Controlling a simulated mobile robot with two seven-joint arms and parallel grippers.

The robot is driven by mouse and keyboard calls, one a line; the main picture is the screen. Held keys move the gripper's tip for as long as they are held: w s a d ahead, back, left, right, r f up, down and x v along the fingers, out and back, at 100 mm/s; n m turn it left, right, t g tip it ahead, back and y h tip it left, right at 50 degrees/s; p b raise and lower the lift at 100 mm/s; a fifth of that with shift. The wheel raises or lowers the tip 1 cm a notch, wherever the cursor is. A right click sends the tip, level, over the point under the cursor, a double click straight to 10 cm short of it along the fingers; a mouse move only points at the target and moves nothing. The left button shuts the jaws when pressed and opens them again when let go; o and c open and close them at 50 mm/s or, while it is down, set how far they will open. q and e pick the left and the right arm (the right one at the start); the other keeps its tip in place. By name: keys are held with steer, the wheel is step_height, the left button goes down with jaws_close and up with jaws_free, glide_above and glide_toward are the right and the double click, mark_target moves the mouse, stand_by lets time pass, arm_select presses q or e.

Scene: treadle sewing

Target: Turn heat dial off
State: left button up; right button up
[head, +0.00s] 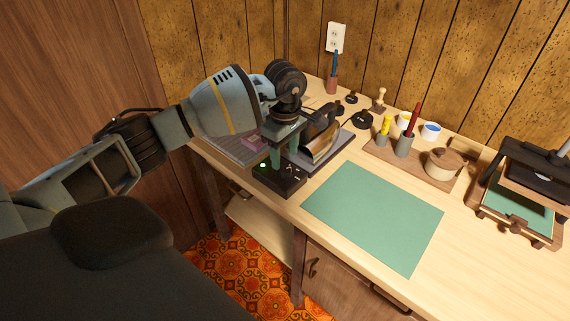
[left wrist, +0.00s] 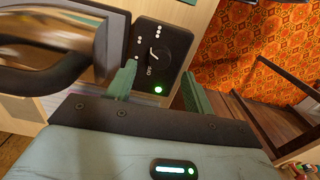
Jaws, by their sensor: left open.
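The heat dial sits on a black control box (head: 281,179) at the table's front left edge. In the left wrist view the box (left wrist: 170,42) shows white dots, a white pointer mark on the dial (left wrist: 153,54) and small lettering that seems to read OFF. A green light (left wrist: 158,90) on the box is lit. My left gripper (head: 289,160) is over the box, pointing down. Its two green fingers are apart, one on each side of the box in the left wrist view (left wrist: 158,70), with nothing between them. Whether they touch it, I cannot tell. My right gripper is out of view.
A metal iron (head: 325,143) with a dark handle rests on a grey pad close beside my left gripper. A green mat (head: 375,215) lies to the right. A wooden tray (head: 405,166) holds pots and cups. A press (head: 520,190) stands at far right.

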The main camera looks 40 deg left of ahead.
mark_target(285, 169)
arm_select(q)
steer(key=shift+f, duration=2.15)
steer(key=c, duration=1)
